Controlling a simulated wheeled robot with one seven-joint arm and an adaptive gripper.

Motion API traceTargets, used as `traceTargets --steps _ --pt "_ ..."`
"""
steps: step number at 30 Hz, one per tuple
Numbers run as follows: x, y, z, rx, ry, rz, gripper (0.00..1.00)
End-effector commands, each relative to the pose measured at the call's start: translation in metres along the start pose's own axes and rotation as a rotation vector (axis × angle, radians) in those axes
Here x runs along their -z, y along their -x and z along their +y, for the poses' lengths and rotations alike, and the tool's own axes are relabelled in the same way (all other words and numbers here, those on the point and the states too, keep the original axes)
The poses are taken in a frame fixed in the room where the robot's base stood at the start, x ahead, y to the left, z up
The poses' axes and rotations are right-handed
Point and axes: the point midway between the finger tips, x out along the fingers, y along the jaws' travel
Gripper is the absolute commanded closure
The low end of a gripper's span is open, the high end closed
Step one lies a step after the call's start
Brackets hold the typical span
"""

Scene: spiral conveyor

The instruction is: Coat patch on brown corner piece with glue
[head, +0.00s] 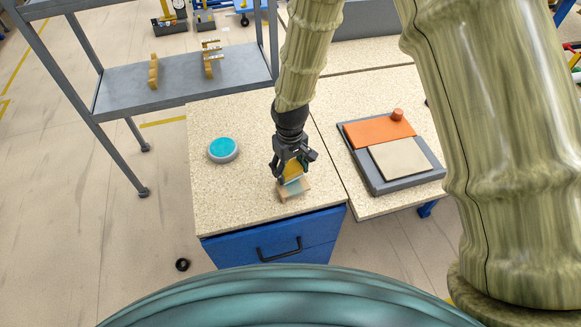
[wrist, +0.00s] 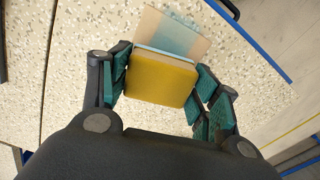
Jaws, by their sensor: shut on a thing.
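My gripper (head: 290,172) points down at the front of the speckled table and is shut on a yellow block (wrist: 160,80). The block has a light blue layer (wrist: 165,57) along its far end. The brown corner piece (head: 294,193) lies on the table directly under the block. In the wrist view the brown piece (wrist: 150,22) shows a bluish patch (wrist: 176,38) on its face, beside the block's blue end. The block looks very close to the patch; I cannot tell whether they touch. A round grey dish (head: 223,159) with turquoise content (head: 222,147) stands to the left.
A grey tray (head: 391,185) with an orange plate (head: 372,130) and a beige plate (head: 402,158) lies on the right-hand table. A grey shelf (head: 180,86) at the back left holds yellow-brown pieces (head: 153,71). The tabletop between dish and gripper is clear.

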Motion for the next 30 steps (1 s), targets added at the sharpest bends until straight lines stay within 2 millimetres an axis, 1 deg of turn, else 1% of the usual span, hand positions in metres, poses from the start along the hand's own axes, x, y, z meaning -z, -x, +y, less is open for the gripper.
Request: traceTargets --steps 30 --pt "0.000 -0.014 0.000 0.000 0.000 0.000 0.63"
